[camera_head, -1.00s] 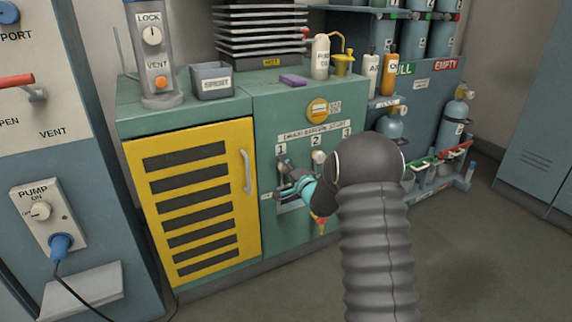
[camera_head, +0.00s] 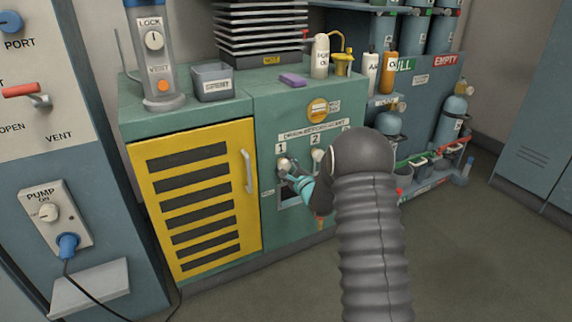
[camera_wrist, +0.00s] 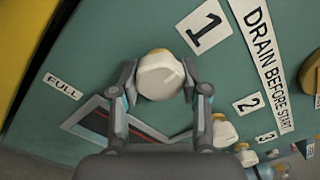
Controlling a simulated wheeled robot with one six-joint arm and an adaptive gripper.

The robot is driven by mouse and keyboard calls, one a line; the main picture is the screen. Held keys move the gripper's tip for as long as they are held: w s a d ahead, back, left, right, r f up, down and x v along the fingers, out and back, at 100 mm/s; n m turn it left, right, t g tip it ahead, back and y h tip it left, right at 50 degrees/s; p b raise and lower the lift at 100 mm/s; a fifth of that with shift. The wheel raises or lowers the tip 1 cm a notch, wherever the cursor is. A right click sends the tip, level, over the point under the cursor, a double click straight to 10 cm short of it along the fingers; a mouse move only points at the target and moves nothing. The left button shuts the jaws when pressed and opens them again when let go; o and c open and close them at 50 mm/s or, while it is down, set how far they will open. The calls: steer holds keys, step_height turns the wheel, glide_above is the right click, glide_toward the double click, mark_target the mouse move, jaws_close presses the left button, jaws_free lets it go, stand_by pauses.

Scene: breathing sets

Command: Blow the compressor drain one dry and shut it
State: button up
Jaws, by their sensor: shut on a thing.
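The compressor drain one knob (camera_wrist: 160,75) is a pale round knob under the label 1 (camera_wrist: 204,26) on the green cabinet front. In the head view the drain one knob (camera_head: 284,164) shows just above my gripper (camera_head: 291,175). In the wrist view my gripper (camera_wrist: 161,84) has one finger on each side of this knob and is shut on it. A slot with a dark and red face (camera_wrist: 98,124), beside the label FULL (camera_wrist: 62,87), is partly hidden by the left finger.
The drain two knob (camera_wrist: 224,132) sits close to the right finger, with a third knob (camera_wrist: 246,156) beyond it. A yellow louvred door (camera_head: 195,200) with a handle is left of the drains. Open floor (camera_head: 470,250) lies at the right.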

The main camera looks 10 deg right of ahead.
steer(key=shift+m, duration=0.9)
steer(key=o, duration=1.1)
steer(key=shift+d, duration=0.1)
steer(key=shift+o, duration=0.2)
steer(key=v, duration=1.2)
